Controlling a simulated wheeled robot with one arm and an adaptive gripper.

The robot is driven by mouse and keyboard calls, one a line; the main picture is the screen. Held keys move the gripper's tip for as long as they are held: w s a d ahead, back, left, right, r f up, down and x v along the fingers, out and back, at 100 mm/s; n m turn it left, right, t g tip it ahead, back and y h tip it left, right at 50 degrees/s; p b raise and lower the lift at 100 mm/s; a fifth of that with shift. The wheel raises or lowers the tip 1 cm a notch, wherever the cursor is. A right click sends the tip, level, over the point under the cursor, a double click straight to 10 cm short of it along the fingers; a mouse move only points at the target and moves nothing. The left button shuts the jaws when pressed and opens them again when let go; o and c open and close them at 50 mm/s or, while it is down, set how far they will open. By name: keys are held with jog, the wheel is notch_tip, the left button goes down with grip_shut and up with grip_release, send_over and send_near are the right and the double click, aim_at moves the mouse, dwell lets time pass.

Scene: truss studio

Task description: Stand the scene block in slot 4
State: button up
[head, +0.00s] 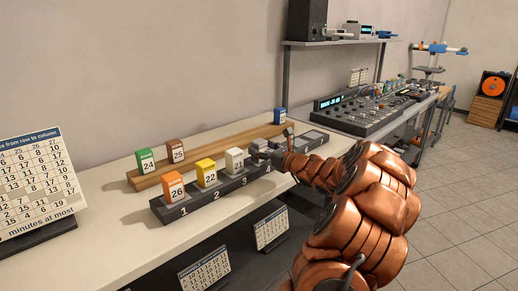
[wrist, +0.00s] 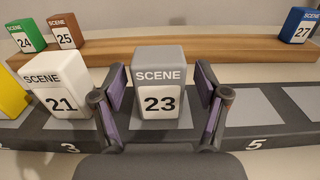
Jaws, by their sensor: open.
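The grey scene block numbered 23 (wrist: 160,88) stands upright on the dark numbered rack (wrist: 285,142), between the white block 21 over label 3 and the pad over label 5, in the fourth place. My gripper (wrist: 161,100) is open, with one finger on each side of the grey block. Small gaps seem to show between the fingers and the block. The label 4 is hidden behind my gripper. In the head view my gripper (head: 270,153) is at the rack's fourth place and mostly hides the grey block.
Orange 26 (head: 173,186), yellow 22 (head: 207,172) and white 21 (head: 234,160) stand in slots 1 to 3. Pads to the right of my gripper are empty. Behind, a wooden ledge (head: 215,147) holds green 24, brown 25 and blue 27 (head: 280,115). A mixing console (head: 375,110) stands farther right.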

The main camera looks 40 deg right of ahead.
jog(key=s, duration=1)
jog(key=shift+s+a, duration=0.2)
jog(key=shift+s, duration=0.2)
